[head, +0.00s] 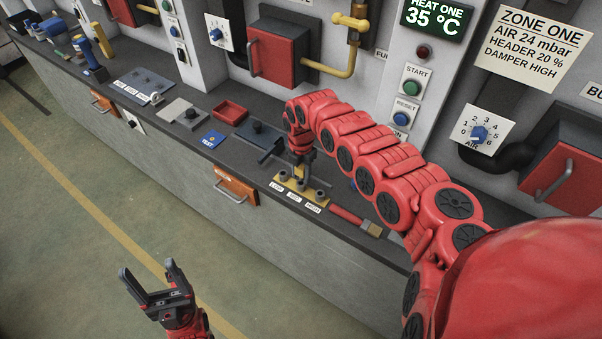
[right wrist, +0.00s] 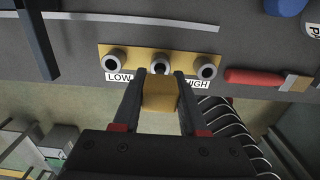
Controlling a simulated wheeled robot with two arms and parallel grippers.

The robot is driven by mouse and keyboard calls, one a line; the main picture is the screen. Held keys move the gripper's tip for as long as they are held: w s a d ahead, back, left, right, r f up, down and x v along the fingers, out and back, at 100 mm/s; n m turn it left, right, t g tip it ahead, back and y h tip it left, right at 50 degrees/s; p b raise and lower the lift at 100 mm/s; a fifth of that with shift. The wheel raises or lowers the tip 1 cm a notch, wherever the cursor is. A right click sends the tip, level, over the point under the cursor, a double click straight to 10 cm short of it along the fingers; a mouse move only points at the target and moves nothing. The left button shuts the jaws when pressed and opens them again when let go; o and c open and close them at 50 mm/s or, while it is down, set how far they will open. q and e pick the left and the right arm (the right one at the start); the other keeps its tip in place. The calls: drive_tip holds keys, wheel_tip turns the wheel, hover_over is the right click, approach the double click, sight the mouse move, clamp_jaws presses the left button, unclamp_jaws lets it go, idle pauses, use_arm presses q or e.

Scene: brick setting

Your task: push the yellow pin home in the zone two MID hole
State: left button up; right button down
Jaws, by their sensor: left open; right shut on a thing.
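The yellow pin (right wrist: 159,96) is between my right gripper's fingers in the right wrist view, showing as a yellow block. My right gripper (right wrist: 162,78) is shut on it, just in front of the middle hole. The yellow plate (right wrist: 138,55) has three grey ringed holes; LOW and HIGH labels show, and the pin and fingers cover the middle label. In the head view the plate (head: 285,183) carries LOW, MID and HIGH labels, with my right gripper (head: 299,164) over it. I cannot tell whether the pin's tip is in the MID hole (right wrist: 160,63). My left gripper (head: 150,280) is open and empty, above the floor.
A red-handled brush (head: 350,216) lies right of the plate on the dark bench. A dark block with a knob (head: 258,133), a red tray (head: 230,112) and a blue card (head: 212,138) stand to the left. An orange drawer (head: 236,187) is in the bench front.

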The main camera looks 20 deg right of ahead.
sight(301, 180)
drive_tip(key=shift+f, duration=0.2)
idle(0.5)
drive_tip(key=shift+f+b, duration=1.7)
drive_tip(key=shift+f, duration=0.2)
unclamp_jaws()
drive_tip(key=shift+r, duration=0.15)
drive_tip(key=shift+r+p, duration=2.1)
drive_tip(key=shift+r, duration=0.85)
